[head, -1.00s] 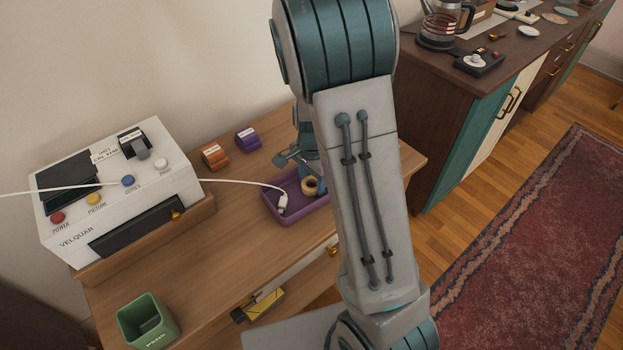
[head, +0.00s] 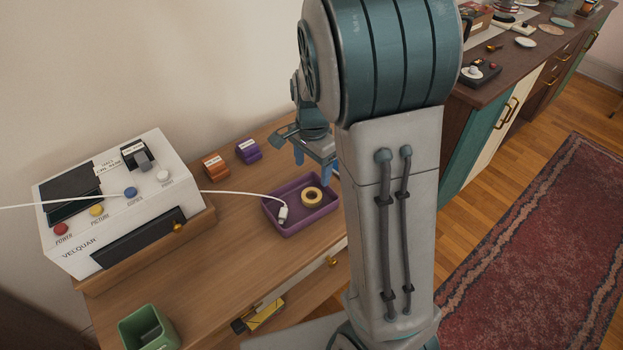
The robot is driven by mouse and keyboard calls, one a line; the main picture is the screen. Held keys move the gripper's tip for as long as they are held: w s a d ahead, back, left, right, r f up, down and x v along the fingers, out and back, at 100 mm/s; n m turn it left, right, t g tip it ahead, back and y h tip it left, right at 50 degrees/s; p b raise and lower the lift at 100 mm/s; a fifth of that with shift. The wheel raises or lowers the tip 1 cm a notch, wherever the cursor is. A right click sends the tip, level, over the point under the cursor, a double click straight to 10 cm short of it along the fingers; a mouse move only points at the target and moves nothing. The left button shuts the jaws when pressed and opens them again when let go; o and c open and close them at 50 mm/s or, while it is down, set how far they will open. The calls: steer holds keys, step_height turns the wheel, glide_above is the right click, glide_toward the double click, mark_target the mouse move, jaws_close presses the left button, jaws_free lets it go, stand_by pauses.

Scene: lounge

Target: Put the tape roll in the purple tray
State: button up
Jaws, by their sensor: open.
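The tape roll (head: 312,196), a small yellow-tan ring, lies inside the purple tray (head: 290,233), toward its right side. The tray stands on the wooden table. My gripper (head: 313,172) is above and behind the tray, pointing down, with its blue fingers apart. It is open and clear of the tape roll. Part of my gripper and the table's right end are hidden behind my arm.
A white cable (head: 242,193) ends in a plug (head: 283,214) inside the tray's left part. A white console (head: 120,205) stands at the left. Orange (head: 215,166) and purple (head: 248,151) blocks sit behind. A green cup (head: 148,330) is at the front left.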

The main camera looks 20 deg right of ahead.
steer(key=s+a+r+n+t, duration=0.1)
steer(key=s+r+n, duration=0.3)
steer(key=s+n, duration=0.2)
steer(key=s+a+r+n+t, duration=0.1)
steer(key=s+r+n, duration=0.4)
steer(key=s, duration=0.6)
steer(key=shift+r+n+t, duration=0.15)
steer(key=shift+n+t, duration=0.15)
steer(key=shift+n, duration=0.5)
steer(key=shift+w+p+v, duration=0.25)
steer(key=shift+p+v, duration=0.8)
steer(key=shift+p, duration=0.05)
steer(key=shift+d+r, duration=0.1)
